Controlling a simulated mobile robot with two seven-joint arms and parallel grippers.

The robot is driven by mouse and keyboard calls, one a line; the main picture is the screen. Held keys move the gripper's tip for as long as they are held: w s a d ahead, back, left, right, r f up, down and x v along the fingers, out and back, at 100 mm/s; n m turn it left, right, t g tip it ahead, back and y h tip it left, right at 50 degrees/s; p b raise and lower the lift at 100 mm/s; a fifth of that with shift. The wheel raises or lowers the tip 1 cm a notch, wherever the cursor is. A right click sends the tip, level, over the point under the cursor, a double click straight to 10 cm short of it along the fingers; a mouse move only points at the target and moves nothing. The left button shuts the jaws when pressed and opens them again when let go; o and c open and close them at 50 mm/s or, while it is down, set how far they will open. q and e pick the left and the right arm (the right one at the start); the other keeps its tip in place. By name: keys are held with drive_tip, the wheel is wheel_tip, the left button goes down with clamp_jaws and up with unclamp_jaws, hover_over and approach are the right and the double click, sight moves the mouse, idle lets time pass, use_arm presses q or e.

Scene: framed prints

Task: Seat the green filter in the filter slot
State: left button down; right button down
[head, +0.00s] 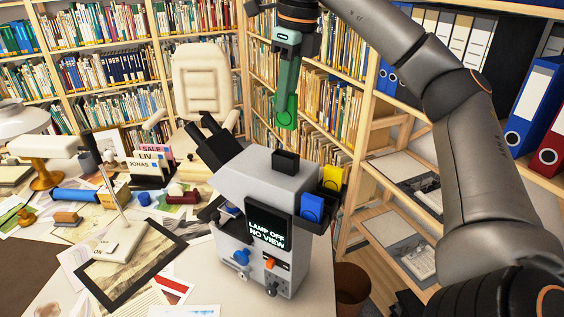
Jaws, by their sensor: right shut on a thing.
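The green filter (286,114) hangs upright in my right gripper (284,92), which is shut on it. They are above the grey microscope-like device (251,171), with a gap below the filter. A black, open-topped box on the device's top, seemingly the filter slot (286,162), lies below the filter. Its inside is hard to see. The device's screen (268,231) reads "LAMP OFF NO VIEW". My left gripper is not in view.
A blue filter (311,208) and a yellow filter (333,178) sit in a black holder on the device's right side. Black eyepieces (212,142) rise at its left. A black frame (158,272), prints and stamps crowd the table. Bookshelves stand behind.

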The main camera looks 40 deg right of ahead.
sight(286, 127)
wheel_tip(286, 127, down, 5)
drive_tip(key=shift+b, duration=0.55)
drive_tip(key=shift+f, duration=2.25)
drive_tip(key=shift+f, duration=0.2)
drive_tip(key=c, duration=0.8)
unclamp_jaws()
drive_tip(key=shift+f, duration=0.2)
